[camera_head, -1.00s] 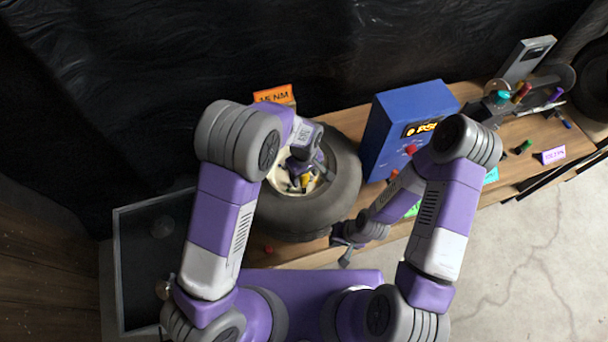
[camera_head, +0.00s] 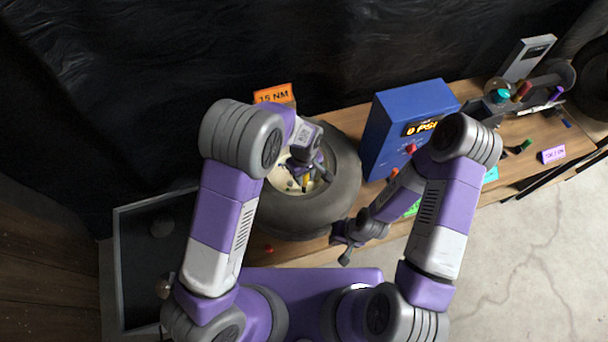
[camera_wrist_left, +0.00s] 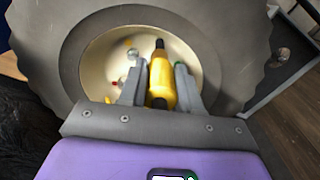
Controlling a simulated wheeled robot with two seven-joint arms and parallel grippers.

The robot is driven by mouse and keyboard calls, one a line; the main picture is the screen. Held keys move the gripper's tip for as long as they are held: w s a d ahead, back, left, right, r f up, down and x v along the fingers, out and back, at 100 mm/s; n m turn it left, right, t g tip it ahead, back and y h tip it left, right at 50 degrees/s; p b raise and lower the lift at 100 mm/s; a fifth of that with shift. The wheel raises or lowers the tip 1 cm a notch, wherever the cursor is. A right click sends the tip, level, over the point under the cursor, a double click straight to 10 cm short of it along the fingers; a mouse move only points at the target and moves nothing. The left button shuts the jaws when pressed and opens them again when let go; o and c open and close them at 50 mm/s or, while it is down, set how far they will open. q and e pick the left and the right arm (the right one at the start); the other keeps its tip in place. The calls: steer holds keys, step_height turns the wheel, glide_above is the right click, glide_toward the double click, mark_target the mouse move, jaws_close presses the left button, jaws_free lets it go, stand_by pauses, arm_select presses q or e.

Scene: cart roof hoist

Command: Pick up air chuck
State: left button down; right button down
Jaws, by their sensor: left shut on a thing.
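In the left wrist view, my left gripper (camera_wrist_left: 160,88) is shut on a yellow cylindrical tool (camera_wrist_left: 160,75) with black ends, over the pale hub of a tyre (camera_wrist_left: 235,60). I cannot tell for sure that this tool is the air chuck. In the head view, my left gripper (camera_head: 312,176) is over the tyre's centre (camera_head: 345,190), and its fingers partly hide the tool. My right gripper (camera_head: 344,250) is low, at the bench's front edge, right of the tyre. Its fingers are too small to read.
A blue box (camera_head: 388,125) with a PSI display stands right of the tyre. An orange 15 NM sign (camera_head: 273,93) is behind it. Small coloured tools and a grey stand (camera_head: 528,60) occupy the bench's right end. A dark tray (camera_head: 150,208) lies at left.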

arm_select(q)
step_height(320, 180, up, 10)
steer(key=shift+r, duration=0.1)
stand_by(0.4)
stand_by(0.5)
